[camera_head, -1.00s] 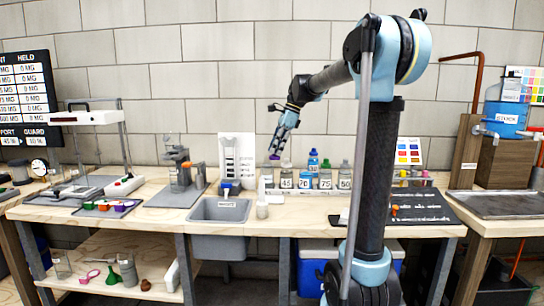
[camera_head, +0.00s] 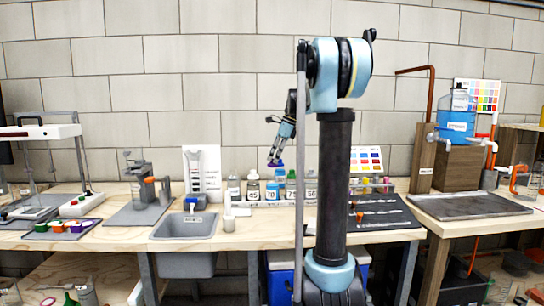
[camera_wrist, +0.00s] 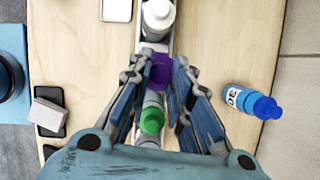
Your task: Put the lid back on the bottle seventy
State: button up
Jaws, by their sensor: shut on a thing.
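My gripper (camera_head: 275,161) points down above the bottle row. It is shut on a purple lid (camera_wrist: 161,70), which shows between the fingertips in the wrist view. The bottle labelled 70 (camera_head: 272,190) stands in the row in the head view, below the gripper, between its neighbours. Its mouth is hidden from the wrist camera by the lid and fingers. I cannot tell whether the lid touches any bottle.
A green-capped bottle (camera_wrist: 151,121) and a white-topped bottle (camera_wrist: 158,14) stand in the same row. A blue-capped bottle (camera_wrist: 252,101) stands apart on the wall side. The sink (camera_head: 185,227) is to the left, a dark mat (camera_head: 385,213) to the right.

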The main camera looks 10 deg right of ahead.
jog(key=shift+f, duration=2.4)
jog(key=shift+f, duration=0.1)
dwell(0.7)
jog(key=o, duration=0.9)
jog(key=shift+o, duration=0.7)
jog(key=o, duration=0.4)
jog(key=shift+r, duration=3.5)
jog(key=shift+c, duration=0.6)
